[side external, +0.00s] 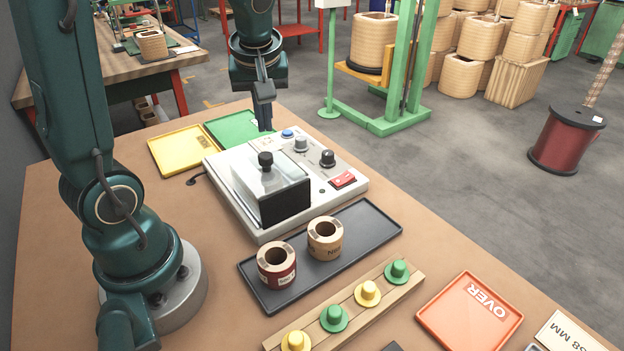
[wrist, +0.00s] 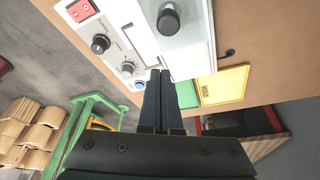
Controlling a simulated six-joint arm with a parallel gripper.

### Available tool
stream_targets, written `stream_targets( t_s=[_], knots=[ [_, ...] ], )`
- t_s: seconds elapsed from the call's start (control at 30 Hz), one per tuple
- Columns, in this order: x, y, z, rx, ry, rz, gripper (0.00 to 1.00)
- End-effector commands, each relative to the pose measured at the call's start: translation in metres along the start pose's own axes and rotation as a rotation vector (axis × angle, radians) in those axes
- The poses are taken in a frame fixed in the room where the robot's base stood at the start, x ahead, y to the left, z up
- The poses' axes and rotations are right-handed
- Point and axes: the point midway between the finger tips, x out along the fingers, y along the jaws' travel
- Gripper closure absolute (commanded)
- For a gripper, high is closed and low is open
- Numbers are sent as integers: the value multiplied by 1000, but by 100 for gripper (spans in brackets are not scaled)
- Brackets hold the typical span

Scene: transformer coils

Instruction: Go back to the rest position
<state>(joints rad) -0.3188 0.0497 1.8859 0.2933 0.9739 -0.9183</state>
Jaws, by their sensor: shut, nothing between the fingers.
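My gripper (side external: 264,104) is shut and empty. In the side external view it points down above the far edge of the white tester box, near the green tray. In the wrist view the two fingers (wrist: 161,76) lie together, with the box below and ahead of them. The white tester box (side external: 220,169) has a clear cover, knobs, a blue button and a red switch; it also shows in the wrist view (wrist: 195,50). I cannot tell whether the fingertips touch anything.
A dark tray (side external: 372,241) holds two coils (side external: 276,265) (side external: 325,238). A wooden rack (side external: 385,294) carries yellow and green pegs. A yellow tray (side external: 178,149), a green tray (side external: 236,128) and an orange OVER tray (side external: 462,318) lie on the table. A green stand (side external: 385,125) stands beyond it.

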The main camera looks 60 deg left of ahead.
Motion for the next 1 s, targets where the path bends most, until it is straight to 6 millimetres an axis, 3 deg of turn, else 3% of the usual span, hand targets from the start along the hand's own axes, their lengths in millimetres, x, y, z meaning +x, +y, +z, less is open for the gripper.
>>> stream_targets(
  t_s=[0.3,0.63,0.77,1.0],
  knots=[
    [-57,1,-1,2,4,4,100],
    [-88,1,4,16,26,39,100],
    [-100,-6,31,91,30,109,100],
    [-96,-20,105,519,48,313,100]
  ],
)
